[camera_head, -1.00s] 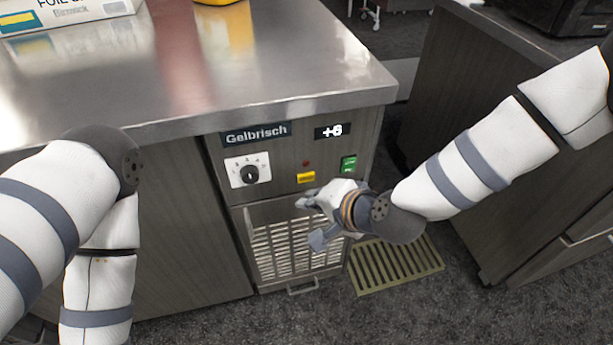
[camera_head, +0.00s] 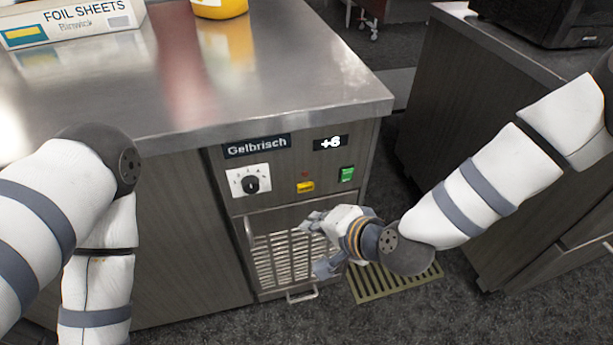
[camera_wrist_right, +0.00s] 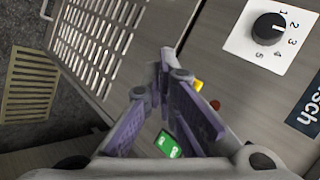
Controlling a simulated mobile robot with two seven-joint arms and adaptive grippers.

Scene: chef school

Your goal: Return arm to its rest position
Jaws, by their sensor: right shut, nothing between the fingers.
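My right arm (camera_head: 470,195) reaches in from the right. My right gripper (camera_head: 312,245) is shut and empty. It hangs in front of the refrigerated counter's vent grille (camera_head: 275,262), below the control panel, with no clear contact. The right wrist view shows its fingers (camera_wrist_right: 166,62) close together, with the green switch (camera_wrist_right: 168,145) partly visible behind them. My left arm (camera_head: 95,240) is bent at the left edge; its gripper is out of view.
The panel has a dial (camera_head: 250,184), a yellow button (camera_head: 305,187) and a green switch (camera_head: 346,174). The steel worktop (camera_head: 290,75) juts out above. A floor drain grate (camera_head: 385,285) lies below. Another cabinet (camera_head: 470,110) stands at right, beyond a floor gap.

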